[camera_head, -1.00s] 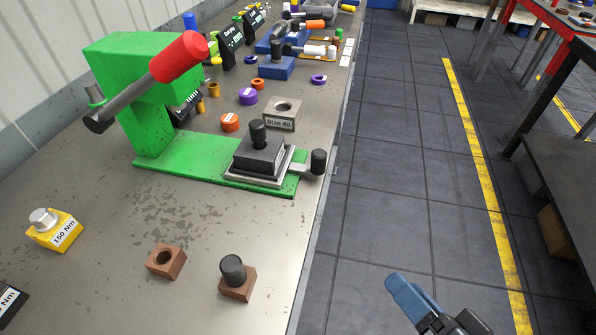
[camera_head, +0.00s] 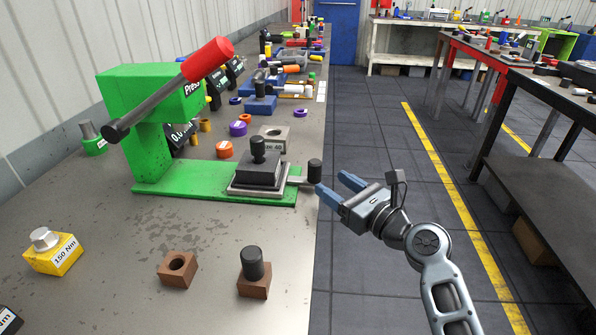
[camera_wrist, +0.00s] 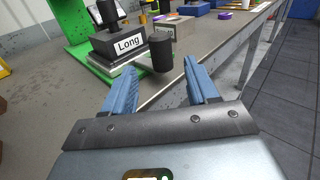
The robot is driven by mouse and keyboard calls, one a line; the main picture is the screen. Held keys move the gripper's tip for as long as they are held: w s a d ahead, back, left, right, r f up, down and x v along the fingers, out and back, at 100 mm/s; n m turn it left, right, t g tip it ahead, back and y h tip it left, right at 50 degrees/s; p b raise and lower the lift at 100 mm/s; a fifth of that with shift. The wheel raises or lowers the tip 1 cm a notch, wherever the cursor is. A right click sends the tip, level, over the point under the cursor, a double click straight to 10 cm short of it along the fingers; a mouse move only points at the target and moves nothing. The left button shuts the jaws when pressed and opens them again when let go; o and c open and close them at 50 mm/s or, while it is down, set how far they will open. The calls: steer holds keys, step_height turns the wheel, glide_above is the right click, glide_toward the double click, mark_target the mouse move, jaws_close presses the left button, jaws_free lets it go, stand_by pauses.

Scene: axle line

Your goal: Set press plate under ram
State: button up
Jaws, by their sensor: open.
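The green press (camera_head: 150,90), with a red-gripped lever (camera_head: 207,60), stands on the bench. The silver press plate (camera_head: 236,189) lies on the outer end of its green base (camera_head: 160,177), to the right of the press column. A dark block (camera_head: 257,171) with a black knob sits on the plate; its "Long" label shows in the wrist view (camera_wrist: 128,43). The plate's arm ends in an upright black handle (camera_head: 315,171) near the bench edge. My gripper (camera_head: 338,188) is open and empty, just right of the handle. In the wrist view the handle (camera_wrist: 161,52) stands ahead, between the fingers. I cannot make out the ram.
A "Size 40" block (camera_head: 274,136) stands behind the plate. In front are a brown block with a hole (camera_head: 177,270), a brown block with a black peg (camera_head: 254,273) and a yellow "150 Nm" block (camera_head: 53,251). Open floor (camera_head: 370,140) lies right of the bench.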

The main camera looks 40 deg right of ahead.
mark_target(309, 165)
steer(key=w, duration=0.3)
steer(key=w+d, duration=0.1)
steer(key=w, duration=0.5)
steer(key=shift+w+d+r+p, duration=0.15)
steer(key=shift+r+p, duration=0.05)
steer(key=shift+p, duration=0.2)
steer(key=shift+c, duration=0.2)
jaws_close()
